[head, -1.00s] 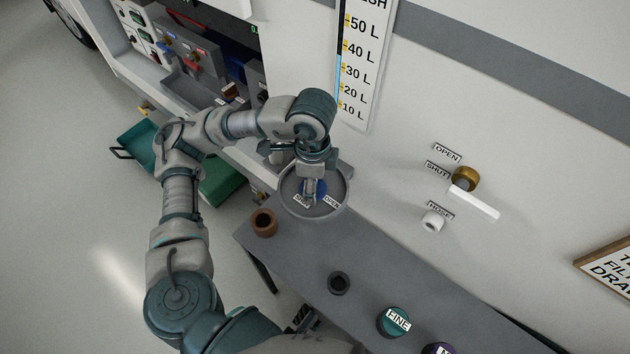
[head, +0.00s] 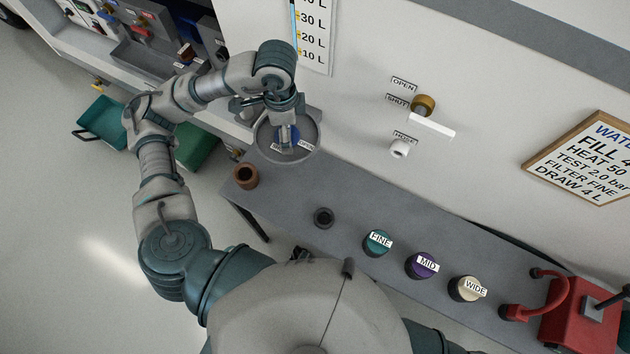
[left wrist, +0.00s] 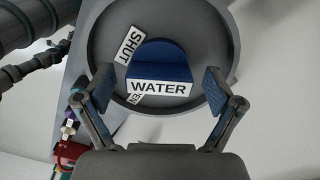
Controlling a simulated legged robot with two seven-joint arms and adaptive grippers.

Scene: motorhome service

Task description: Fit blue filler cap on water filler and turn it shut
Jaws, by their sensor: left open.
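The blue filler cap (left wrist: 158,60) with a WATER label sits in the round grey water filler dish (left wrist: 222,30) in the left wrist view. A SHUT label (left wrist: 129,46) lies beside it, and a second label is mostly hidden by the cap. In the head view the blue cap (head: 295,135) shows partly behind my gripper, inside the dish (head: 313,148). My left gripper (left wrist: 160,90) is open, its fingers apart on either side of the cap. It also shows over the dish in the head view (head: 286,134). I cannot tell how the cap is seated. My right gripper is out of view.
A grey ledge (head: 345,195) runs right from the dish with a brown cup (head: 246,175), a dark ring (head: 323,217), FINE (head: 377,243), MID (head: 422,264) and WIDE (head: 466,289) caps. A brass valve with a white lever (head: 433,126) juts from the wall.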

